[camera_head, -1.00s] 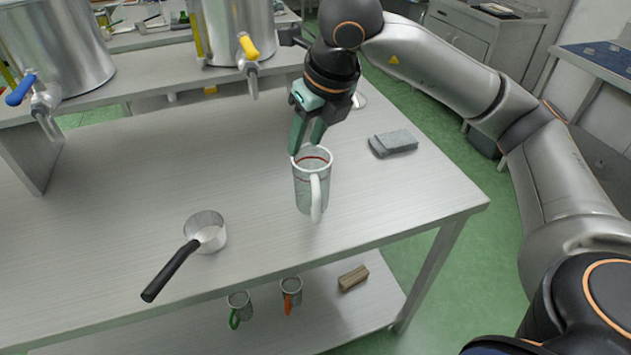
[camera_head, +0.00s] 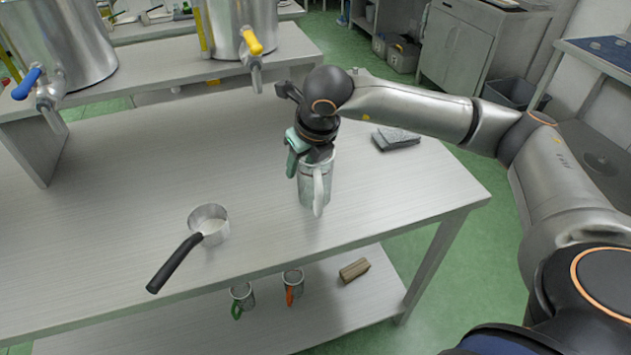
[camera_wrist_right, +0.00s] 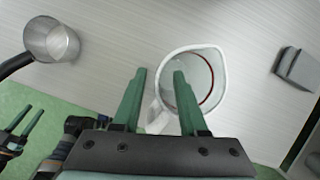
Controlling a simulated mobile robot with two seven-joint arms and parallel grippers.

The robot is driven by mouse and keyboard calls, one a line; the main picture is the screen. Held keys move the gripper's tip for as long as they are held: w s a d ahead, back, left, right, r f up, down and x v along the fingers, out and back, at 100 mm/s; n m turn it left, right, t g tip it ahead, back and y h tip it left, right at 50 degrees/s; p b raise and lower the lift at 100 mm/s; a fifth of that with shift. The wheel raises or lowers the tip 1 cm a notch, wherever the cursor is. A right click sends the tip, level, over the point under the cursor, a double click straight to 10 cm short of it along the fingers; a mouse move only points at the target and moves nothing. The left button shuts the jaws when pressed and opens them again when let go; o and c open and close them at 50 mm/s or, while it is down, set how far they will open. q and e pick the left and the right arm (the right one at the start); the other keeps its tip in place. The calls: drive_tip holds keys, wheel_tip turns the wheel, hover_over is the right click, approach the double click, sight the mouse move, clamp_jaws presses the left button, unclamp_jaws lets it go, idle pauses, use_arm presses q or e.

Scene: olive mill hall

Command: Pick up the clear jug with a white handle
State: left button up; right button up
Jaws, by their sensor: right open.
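My right gripper (camera_wrist_right: 156,75) is open. It is low at the jug's rim, with one green finger over the jug's opening and the other outside it. In the head view my right gripper (camera_head: 304,158) hides part of the rim.
A metal dipper (camera_head: 209,226) with a black handle lies left of the jug. Grey sponges (camera_head: 397,139) lie to the right. Steel tanks (camera_head: 236,25) with taps stand behind. Jugs with green (camera_head: 237,310) and orange handles (camera_head: 290,294) and a brown block (camera_head: 354,269) are on the lower shelf.

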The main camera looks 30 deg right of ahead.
drive_tip(key=shift+w+f, duration=0.1)
drive_tip(key=shift+f, duration=0.25)
drive_tip(key=shift+c, duration=0.3)
clamp_jaws()
idle(0.9)
